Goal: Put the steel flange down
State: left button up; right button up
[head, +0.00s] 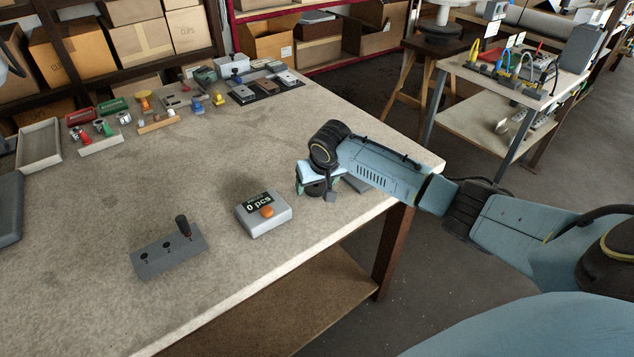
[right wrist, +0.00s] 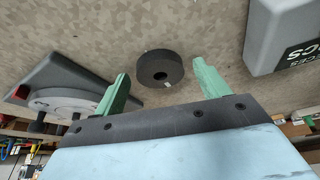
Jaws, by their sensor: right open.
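A dark, thick ring with a central hole (right wrist: 160,68), which looks like the steel flange, lies flat on the tabletop in the right wrist view. My right gripper (right wrist: 163,82) is open, with its green fingers on either side of the ring and visible gaps to both. In the head view my right gripper (head: 317,185) is low over the table near its right edge, and it and the wrist largely hide the ring. My left gripper is not in view.
A grey counter box reading 0 pcs (head: 264,214) with an orange button stands left of the gripper. A grey numbered plate with a dark peg (head: 168,255) lies nearer. A dark plate bearing a pale disc (right wrist: 70,97) is beside the ring. The table's middle is clear.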

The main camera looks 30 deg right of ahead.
jog(key=shift+r, duration=0.1)
jog(key=p+v, duration=0.2)
jog(key=v, duration=1)
jog(key=shift+a, duration=0.1)
